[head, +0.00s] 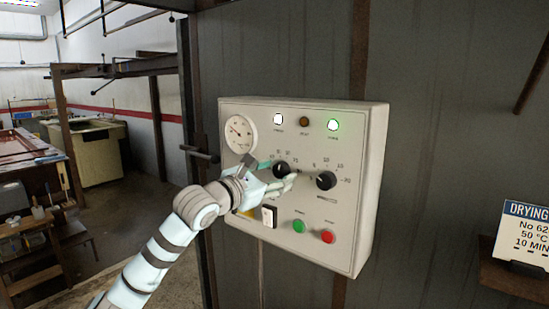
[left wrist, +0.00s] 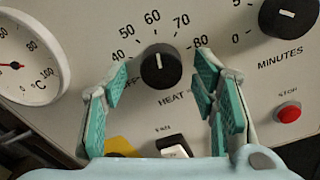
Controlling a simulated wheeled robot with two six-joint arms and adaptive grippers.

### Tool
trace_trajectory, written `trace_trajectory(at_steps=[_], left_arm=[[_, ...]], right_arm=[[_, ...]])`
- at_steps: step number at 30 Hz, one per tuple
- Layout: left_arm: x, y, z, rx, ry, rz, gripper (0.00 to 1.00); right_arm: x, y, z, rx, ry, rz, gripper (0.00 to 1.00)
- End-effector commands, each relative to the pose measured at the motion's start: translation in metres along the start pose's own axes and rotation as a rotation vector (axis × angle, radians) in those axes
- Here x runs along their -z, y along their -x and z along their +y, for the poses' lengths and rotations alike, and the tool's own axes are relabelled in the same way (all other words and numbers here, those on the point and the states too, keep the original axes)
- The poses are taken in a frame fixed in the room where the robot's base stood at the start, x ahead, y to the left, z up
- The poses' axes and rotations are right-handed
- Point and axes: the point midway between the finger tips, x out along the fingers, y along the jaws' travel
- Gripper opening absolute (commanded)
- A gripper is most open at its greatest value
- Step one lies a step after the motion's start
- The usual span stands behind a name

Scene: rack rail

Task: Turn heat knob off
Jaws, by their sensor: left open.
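The black heat knob (head: 280,169) is on the white control box (head: 330,259). In the left wrist view the heat knob (left wrist: 160,67) sits in a scale from 40 to 80, with "HEAT" printed below; its white mark points up, near 60. My left gripper (head: 279,176) is in front of the box at the heat knob and partly covers it. In the left wrist view the open left gripper (left wrist: 164,72) has one teal-padded finger on each side of the knob, with visible gaps, not closed on it. My right gripper is not in view.
The minutes knob (head: 326,181) is right of the heat knob. A dial gauge (head: 240,133), white switch (head: 269,216), green button (head: 298,226) and red stop button (head: 327,237) are also on the box. A drying sign (head: 524,236) stands on a shelf at right.

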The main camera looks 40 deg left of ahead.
Motion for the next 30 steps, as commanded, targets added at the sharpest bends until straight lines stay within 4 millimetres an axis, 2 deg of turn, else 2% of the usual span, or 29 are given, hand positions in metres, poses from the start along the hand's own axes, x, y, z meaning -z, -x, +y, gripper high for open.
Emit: trace_trajectory(at_steps=[8,15,18,30], left_arm=[[0.002,-0.003,-0.001,0.001,-0.001,0.001,0.53],[0.002,-0.003,-0.001,0.001,0.0,0.0,0.17],[0.001,-0.003,-0.001,0.001,0.0,0.0,0.05],[0.003,-0.003,-0.002,0.0,0.077,-0.003,0.05]], right_arm=[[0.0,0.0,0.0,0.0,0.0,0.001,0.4],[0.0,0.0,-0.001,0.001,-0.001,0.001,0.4],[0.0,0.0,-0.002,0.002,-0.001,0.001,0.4],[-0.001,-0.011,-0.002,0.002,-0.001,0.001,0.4]])
